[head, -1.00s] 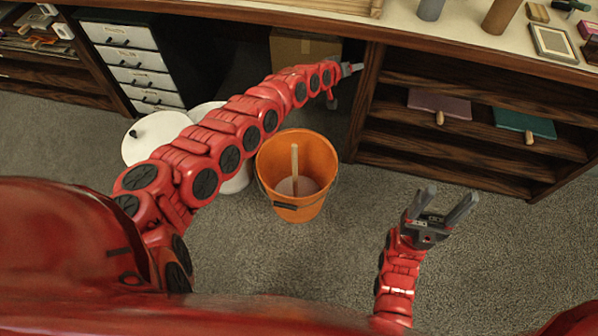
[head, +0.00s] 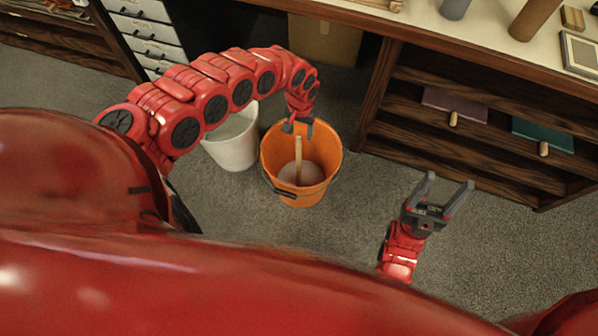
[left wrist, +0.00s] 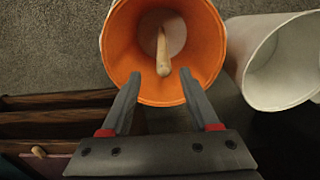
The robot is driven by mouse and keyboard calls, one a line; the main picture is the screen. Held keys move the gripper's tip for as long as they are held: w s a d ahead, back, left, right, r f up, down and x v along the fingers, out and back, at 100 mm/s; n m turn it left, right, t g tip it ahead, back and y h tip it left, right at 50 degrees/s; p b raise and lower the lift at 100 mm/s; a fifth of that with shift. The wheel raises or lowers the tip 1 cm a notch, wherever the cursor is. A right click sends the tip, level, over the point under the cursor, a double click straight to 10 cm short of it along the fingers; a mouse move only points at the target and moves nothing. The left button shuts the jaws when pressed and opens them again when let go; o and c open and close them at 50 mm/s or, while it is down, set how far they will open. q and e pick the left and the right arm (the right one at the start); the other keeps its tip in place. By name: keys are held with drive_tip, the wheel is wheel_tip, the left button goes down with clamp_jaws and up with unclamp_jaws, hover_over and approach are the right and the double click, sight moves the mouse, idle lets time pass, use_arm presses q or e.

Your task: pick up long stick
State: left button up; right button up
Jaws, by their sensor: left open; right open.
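The long stick (head: 298,160) is pale wood and stands upright in an orange bucket (head: 327,178), its lower end in greyish contents. In the left wrist view the stick (left wrist: 162,50) points toward the camera, inside the bucket (left wrist: 205,45). My left gripper (head: 297,128) is at the bucket's far rim, close to the stick's top. In the left wrist view its fingers (left wrist: 160,76) are open, with the stick's near end just beyond and between the tips. The fingers do not grip it. My right gripper (head: 450,185) is open and empty, over the floor right of the bucket.
A white bucket (head: 235,150) stands left of the orange one. A wooden shelf unit (head: 400,120) with purple and teal boards is at the right. A cardboard box (head: 325,42) sits under the counter. Carpet is free in front of the shelf.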

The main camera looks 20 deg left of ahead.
use_arm(q)
wheel_tip(320, 180, down, 4)
drive_tip(key=shift+r+b, duration=0.15)
drive_tip(key=shift+b, duration=0.15)
drive_tip(key=f, duration=0.1)
drive_tip(key=f+b, duration=0.1)
drive_tip(key=f, duration=0.3)
drive_tip(key=shift+a+f+b, duration=0.2)
drive_tip(key=shift+a+b, duration=0.1)
drive_tip(key=shift+b, duration=0.1)
clamp_jaws()
